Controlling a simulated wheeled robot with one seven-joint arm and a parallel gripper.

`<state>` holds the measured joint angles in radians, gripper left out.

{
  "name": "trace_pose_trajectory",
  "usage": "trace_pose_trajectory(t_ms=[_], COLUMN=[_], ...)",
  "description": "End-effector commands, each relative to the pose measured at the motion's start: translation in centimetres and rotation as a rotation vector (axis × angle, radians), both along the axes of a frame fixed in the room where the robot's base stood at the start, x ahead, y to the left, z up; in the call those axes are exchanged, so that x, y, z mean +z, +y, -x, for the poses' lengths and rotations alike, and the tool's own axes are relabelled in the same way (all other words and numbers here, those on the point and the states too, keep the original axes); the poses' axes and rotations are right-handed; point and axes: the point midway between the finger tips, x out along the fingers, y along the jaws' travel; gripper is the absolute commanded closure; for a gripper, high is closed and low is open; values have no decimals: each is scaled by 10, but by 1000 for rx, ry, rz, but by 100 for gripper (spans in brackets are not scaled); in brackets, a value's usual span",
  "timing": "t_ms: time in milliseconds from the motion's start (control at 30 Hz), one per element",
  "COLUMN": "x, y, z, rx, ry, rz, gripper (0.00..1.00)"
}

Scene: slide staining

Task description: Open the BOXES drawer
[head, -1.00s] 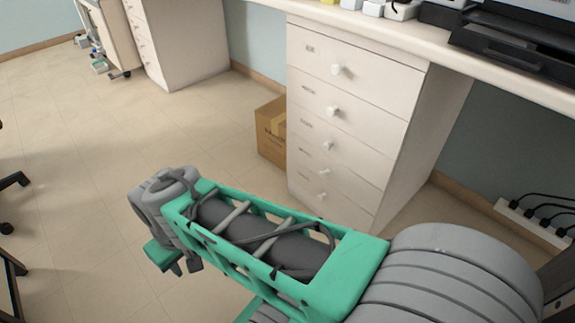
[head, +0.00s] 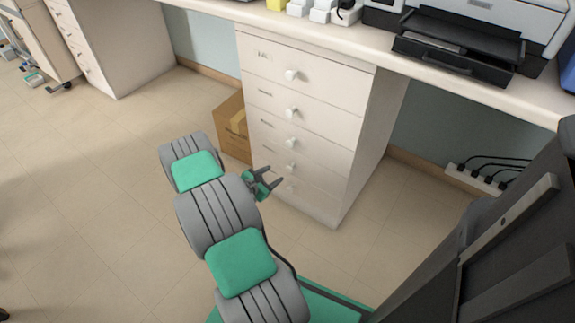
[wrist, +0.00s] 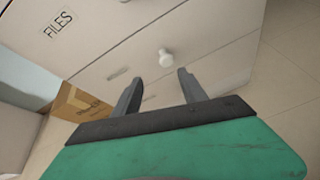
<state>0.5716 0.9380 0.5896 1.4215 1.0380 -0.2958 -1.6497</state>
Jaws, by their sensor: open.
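A white cabinet (head: 306,85) with several stacked drawers, each with a round white knob, stands under the counter in the head view. All its drawers look shut. Their labels are too small to read there, so I cannot tell which is BOXES. My gripper (head: 274,181) is open and empty in front of the lower drawers. In the wrist view, a white knob (wrist: 165,56) lies just beyond and between my open fingertips (wrist: 160,78), apart from them. A label (wrist: 118,73) beside it is unreadable. A FILES label (wrist: 58,23) shows on a drawer at the upper left.
A cardboard box (head: 234,128) stands on the floor against the cabinet's left side; it also shows in the wrist view (wrist: 80,104). A power strip (head: 473,179) with cables lies at the right. A printer (head: 465,40) sits on the counter.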

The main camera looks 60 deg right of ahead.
Motion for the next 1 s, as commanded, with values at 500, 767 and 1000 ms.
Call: trace_pose_trajectory(t_ms=[500, 767, 1000], x=[-38, -40, -39], y=[-68, -79, -79], z=[28, 28, 28], rx=[45, 49, 48], ry=[118, 119, 118], rz=[32, 31, 31], gripper=[50, 50, 61])
